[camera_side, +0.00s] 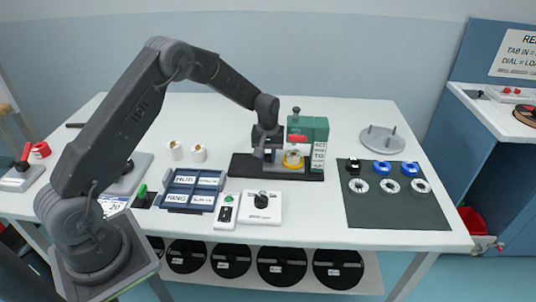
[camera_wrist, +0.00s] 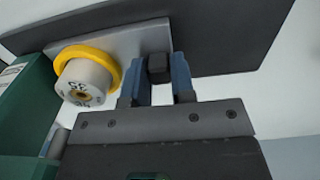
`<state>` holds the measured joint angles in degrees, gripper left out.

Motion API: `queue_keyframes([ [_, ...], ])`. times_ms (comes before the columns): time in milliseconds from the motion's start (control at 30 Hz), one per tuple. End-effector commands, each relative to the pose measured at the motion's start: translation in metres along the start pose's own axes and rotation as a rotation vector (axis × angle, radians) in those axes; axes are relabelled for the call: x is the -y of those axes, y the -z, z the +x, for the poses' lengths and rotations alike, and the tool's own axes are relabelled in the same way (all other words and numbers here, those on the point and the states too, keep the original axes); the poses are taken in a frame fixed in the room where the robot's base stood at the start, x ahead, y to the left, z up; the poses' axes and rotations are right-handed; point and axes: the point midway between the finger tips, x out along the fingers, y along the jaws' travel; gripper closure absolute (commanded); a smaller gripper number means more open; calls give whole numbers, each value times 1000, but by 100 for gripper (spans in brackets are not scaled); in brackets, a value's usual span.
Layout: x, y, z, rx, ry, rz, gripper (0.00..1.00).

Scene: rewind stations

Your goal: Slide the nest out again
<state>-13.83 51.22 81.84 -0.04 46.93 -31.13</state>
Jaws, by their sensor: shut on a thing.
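The nest (camera_wrist: 128,42) is a light grey plate in the wrist view, carrying a yellow ring (camera_wrist: 113,63) around a pale, marked round hub (camera_wrist: 84,82). A small dark knob (camera_wrist: 158,68) sits at the nest's right end. My gripper (camera_wrist: 157,88) has its two blue fingers shut on this knob, one at each side. In the side view, my gripper (camera_side: 267,153) is low over the black base of the green press (camera_side: 310,127), just left of the yellow ring (camera_side: 292,161). My gripper hides part of the nest there.
A dark mat (camera_side: 395,208) with black, blue and white rings lies to the right. A grey spindle plate (camera_side: 382,140) stands behind it. A blue sorting tray (camera_side: 192,190), a dial box (camera_side: 261,207) and two small rolls (camera_side: 198,153) are to the left and front.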

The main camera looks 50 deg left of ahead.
Motion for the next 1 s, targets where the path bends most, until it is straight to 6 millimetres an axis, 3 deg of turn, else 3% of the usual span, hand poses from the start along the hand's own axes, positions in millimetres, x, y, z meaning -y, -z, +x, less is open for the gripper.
queue_keyframes([
  [267,3,0,0,0,0,-1,100],
  [367,19,1,0,2,1,-4,100],
  [600,81,1,-1,0,1,-6,100],
  [700,99,1,0,-1,1,-4,100],
  [1000,111,1,0,-1,3,0,100],
])
